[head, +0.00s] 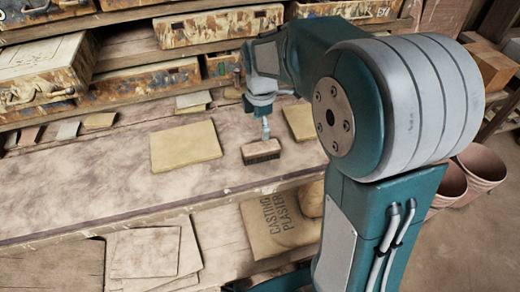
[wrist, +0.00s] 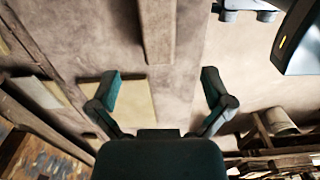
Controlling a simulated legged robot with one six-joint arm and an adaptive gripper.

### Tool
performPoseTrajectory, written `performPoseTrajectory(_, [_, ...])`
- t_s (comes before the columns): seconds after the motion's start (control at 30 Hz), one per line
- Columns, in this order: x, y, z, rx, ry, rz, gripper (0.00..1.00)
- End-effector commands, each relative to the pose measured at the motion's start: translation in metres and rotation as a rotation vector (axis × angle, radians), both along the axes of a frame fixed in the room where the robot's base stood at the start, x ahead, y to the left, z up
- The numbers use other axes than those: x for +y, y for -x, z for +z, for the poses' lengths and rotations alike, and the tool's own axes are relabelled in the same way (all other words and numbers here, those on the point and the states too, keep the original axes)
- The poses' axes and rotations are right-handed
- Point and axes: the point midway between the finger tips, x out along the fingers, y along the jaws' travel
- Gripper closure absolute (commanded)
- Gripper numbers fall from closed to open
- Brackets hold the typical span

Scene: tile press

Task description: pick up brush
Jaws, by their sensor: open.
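The brush (head: 261,151) is a short wooden block with dark bristles underneath. It lies on the bench top in the middle of the head view, bristles down. My gripper (head: 265,132) is directly above it, pointing down; the head view is too small to tell whether they touch. In the wrist view my gripper (wrist: 160,87) is open, its two dark green fingers wide apart with nothing between their tips. A long brown wooden block, which looks like the brush (wrist: 158,30), runs in from the top edge, in line with the gap between the fingers.
A yellowish square tile (head: 186,146) lies left of the brush and another tile (head: 300,121) lies right of it. Stained cases (head: 45,72) stand along the back. A plaster bag (head: 275,228) sits below the bench's front edge.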

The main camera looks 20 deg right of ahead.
Motion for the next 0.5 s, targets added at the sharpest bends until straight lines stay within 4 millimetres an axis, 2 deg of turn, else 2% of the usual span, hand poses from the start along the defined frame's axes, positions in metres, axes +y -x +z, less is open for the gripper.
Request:
performPoseTrajectory(0.3, [0.0, 0.0, -0.046, 0.003, 0.0, 0.002, 0.0])
performPoseTrajectory(0.5, [0.0, -0.001, -0.062, 0.002, 0.0, 0.001, 0.0])
